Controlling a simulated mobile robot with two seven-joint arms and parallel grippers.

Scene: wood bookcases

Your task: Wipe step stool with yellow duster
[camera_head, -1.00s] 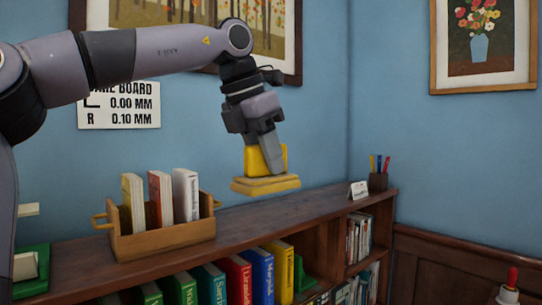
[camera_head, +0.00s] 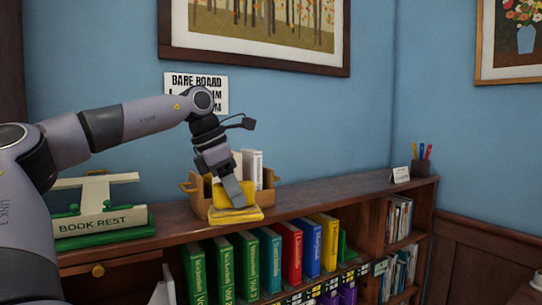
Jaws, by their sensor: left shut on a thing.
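My left gripper (camera_head: 232,188) is shut on the yellow duster (camera_head: 235,214). The duster is a yellow block with a flat pad below. It shows in front of the wooden book carrier near the front edge of the bookcase top; I cannot tell whether it touches the wood. No step stool that I can make out is in view. My right gripper is not in view.
The bookcase top (camera_head: 330,190) holds a wooden book carrier (camera_head: 268,200), a green and white book rest (camera_head: 104,222) at the left and a pen cup (camera_head: 421,168) at the right. Several coloured books (camera_head: 292,252) stand on the shelf below.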

